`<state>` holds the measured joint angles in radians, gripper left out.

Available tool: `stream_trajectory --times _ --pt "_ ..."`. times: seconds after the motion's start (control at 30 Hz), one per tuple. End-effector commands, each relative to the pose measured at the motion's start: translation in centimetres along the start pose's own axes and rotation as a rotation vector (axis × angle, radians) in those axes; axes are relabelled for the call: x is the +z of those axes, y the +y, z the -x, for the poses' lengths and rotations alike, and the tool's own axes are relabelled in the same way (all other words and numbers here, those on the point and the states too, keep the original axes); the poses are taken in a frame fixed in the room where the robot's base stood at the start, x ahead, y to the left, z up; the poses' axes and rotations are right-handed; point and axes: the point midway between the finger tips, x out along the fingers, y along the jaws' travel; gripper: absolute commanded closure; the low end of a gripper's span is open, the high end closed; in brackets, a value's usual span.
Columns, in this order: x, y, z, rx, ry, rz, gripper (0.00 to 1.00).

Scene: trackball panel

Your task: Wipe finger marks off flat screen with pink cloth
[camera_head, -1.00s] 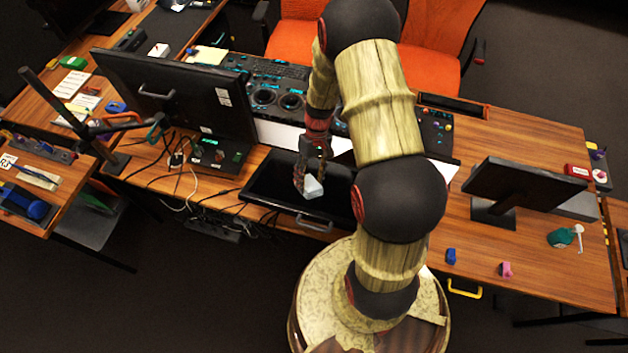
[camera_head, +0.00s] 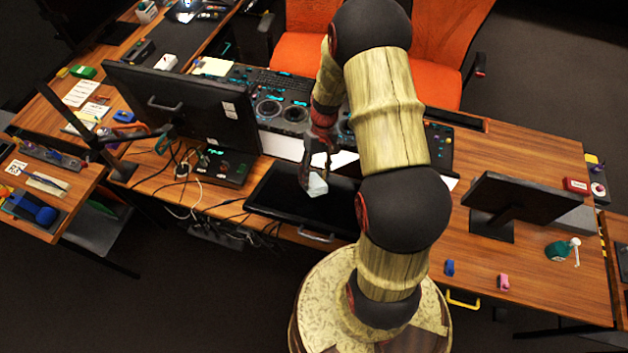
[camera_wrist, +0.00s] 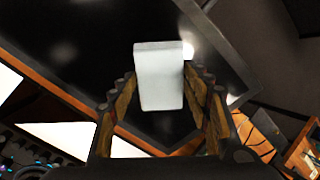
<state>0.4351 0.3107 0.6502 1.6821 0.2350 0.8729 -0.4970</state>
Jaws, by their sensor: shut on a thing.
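The flat screen (camera_head: 272,196) is a black panel lying face up at the desk's front edge, with a handle on its near side. My gripper (camera_head: 312,172) is over it, shut on a pale whitish block (camera_head: 317,184). In the wrist view the pale block (camera_wrist: 160,80) sits between the fingers of my gripper (camera_wrist: 163,85), in front of the dark glossy screen (camera_wrist: 80,45). I cannot tell whether the block touches the screen. No pink cloth is clear; a small pink item (camera_head: 503,282) lies on the desk at the right. Finger marks cannot be made out.
An upright monitor (camera_head: 185,105) stands left of the flat screen, with cables below it. Another monitor (camera_head: 520,205) stands on the right. A control panel (camera_head: 270,105) lies behind. A small blue item (camera_head: 450,267) is near the pink one. Orange chairs (camera_head: 300,65) are beyond the desk.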

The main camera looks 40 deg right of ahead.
Motion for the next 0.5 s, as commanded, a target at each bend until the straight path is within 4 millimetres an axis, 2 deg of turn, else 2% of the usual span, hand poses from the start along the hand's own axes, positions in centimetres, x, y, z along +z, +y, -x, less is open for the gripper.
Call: stream_trajectory --times 0.3,0.5 --pt "0.0 0.0 0.1 0.000 -0.001 0.000 0.72" --pt "0.0 0.0 1.5 0.000 0.000 0.000 0.72"
